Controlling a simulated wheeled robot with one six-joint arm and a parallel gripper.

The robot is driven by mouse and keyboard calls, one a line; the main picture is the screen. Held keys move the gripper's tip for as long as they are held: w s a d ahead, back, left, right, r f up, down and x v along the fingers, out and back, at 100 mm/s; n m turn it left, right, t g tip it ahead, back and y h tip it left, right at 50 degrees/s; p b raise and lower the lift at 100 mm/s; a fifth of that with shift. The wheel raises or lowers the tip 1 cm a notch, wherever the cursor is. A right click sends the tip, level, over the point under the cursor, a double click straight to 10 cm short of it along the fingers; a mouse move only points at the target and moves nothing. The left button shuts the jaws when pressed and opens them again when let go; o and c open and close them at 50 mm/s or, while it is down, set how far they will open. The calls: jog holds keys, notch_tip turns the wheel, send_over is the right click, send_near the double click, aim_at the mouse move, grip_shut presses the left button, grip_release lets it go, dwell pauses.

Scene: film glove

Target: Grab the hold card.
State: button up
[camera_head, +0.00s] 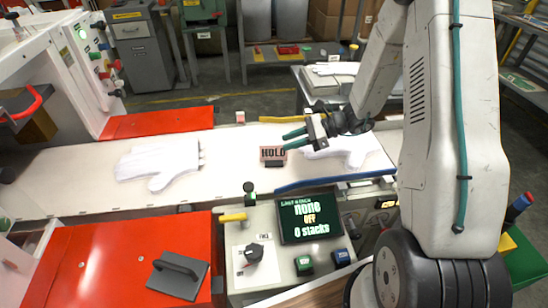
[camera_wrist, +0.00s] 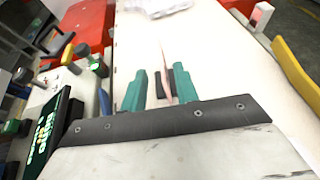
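The hold card (camera_head: 273,154) is a small pinkish sign with dark "HOLD" lettering. It stands upright in a dark base on the white belt. In the wrist view the card (camera_wrist: 164,70) shows nearly edge-on, as a thin pink strip in line with the gap between my fingers. My gripper (camera_head: 285,140) has teal fingers and comes from the right, its tips at the card's right edge in the head view. In the wrist view my gripper (camera_wrist: 160,84) is open, with space on both sides of the card. I cannot tell whether the tips overlap it.
One white glove (camera_head: 160,163) lies left of the card, and another (camera_head: 345,148) lies right, partly under my arm. A control panel with a screen (camera_head: 309,217) stands in front. A blue rail (camera_head: 335,181) and yellow rail (camera_head: 285,118) edge the belt.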

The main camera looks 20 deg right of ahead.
aim_at(273, 146)
jog(key=x, duration=0.6)
jog(key=shift+w+r, duration=0.1)
jog(key=shift+w, duration=0.05)
grip_shut()
